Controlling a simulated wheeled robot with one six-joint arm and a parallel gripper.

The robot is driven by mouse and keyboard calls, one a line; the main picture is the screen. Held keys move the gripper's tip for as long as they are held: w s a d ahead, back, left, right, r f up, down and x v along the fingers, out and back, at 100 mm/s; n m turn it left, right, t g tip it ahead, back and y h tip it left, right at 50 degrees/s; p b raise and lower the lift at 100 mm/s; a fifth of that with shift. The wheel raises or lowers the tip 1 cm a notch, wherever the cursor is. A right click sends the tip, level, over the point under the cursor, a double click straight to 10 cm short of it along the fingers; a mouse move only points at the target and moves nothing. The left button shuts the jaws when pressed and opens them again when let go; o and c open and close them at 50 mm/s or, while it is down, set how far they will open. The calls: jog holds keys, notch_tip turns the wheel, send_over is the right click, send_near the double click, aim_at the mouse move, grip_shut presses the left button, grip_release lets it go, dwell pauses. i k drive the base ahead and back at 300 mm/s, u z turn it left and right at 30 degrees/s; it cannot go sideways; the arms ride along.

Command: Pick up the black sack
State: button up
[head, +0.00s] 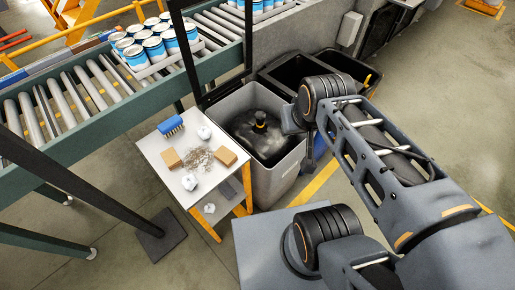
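The black sack (257,133) sits inside a tall grey bin (274,184) in the middle of the head view. Nothing is seen touching the sack.
A small white table (172,172) left of the bin holds cardboard blocks, a blue brush, crumpled paper and loose shreds. A roller conveyor (95,80) behind carries a tray of blue-and-white cans (155,40). Dark open bins (300,70) stand behind the grey bin. A dark post rises nearby.

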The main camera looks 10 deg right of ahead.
aim_at(259, 132)
jog(key=u, duration=2.15)
jog(key=k, duration=0.7)
jog(key=z, duration=0.5)
jog(key=i, duration=0.95)
jog(key=u, duration=0.05)
